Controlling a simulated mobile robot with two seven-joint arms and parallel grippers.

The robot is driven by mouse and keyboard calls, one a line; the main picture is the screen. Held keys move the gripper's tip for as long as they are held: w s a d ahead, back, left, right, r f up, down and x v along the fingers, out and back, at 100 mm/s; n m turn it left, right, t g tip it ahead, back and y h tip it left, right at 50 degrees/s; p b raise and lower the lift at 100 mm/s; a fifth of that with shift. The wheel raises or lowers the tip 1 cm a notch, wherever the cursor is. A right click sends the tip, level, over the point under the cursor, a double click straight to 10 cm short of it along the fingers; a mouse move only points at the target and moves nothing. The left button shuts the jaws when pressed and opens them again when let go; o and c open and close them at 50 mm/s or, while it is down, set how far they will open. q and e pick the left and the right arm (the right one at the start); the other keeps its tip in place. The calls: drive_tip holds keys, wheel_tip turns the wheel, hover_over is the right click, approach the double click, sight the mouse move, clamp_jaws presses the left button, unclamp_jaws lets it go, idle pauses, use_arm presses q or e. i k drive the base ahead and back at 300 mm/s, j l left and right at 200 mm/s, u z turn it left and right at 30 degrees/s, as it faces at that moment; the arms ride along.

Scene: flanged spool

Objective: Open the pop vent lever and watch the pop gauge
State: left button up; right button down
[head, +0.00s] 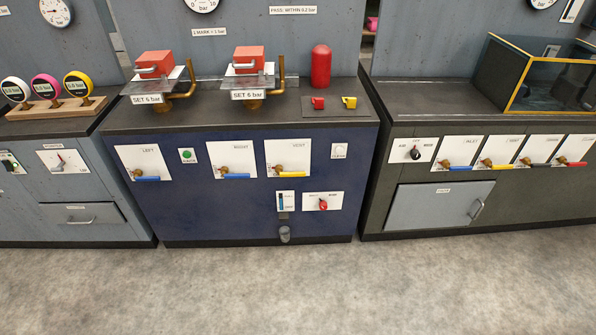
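The blue middle cabinet carries a white plate that seems to read VENT, with a yellow lever (293,174) on a brass valve; the lever lies roughly level. A round bar gauge (203,4) on the panel above this cabinet is cut by the top edge, so its needle cannot be read. No pop label is legible on either. Another plate with a yellow lever (499,164), also apparently marked vent, is on the right cabinet. Neither of my grippers is in view.
Blue levers (237,176) and (147,179) sit left of the middle yellow lever. A red knob (323,205) and small cup (284,236) are below. Two red-capped valves (248,60) marked SET 6 bar stand on top. The grey floor (300,290) in front is clear.

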sight(278, 169)
drive_tip(key=i+j+u, duration=0.2)
drive_tip(key=i, duration=0.55)
drive_tip(key=i+j+u, duration=0.1)
drive_tip(key=i+u, duration=0.15)
drive_tip(key=i, duration=0.5)
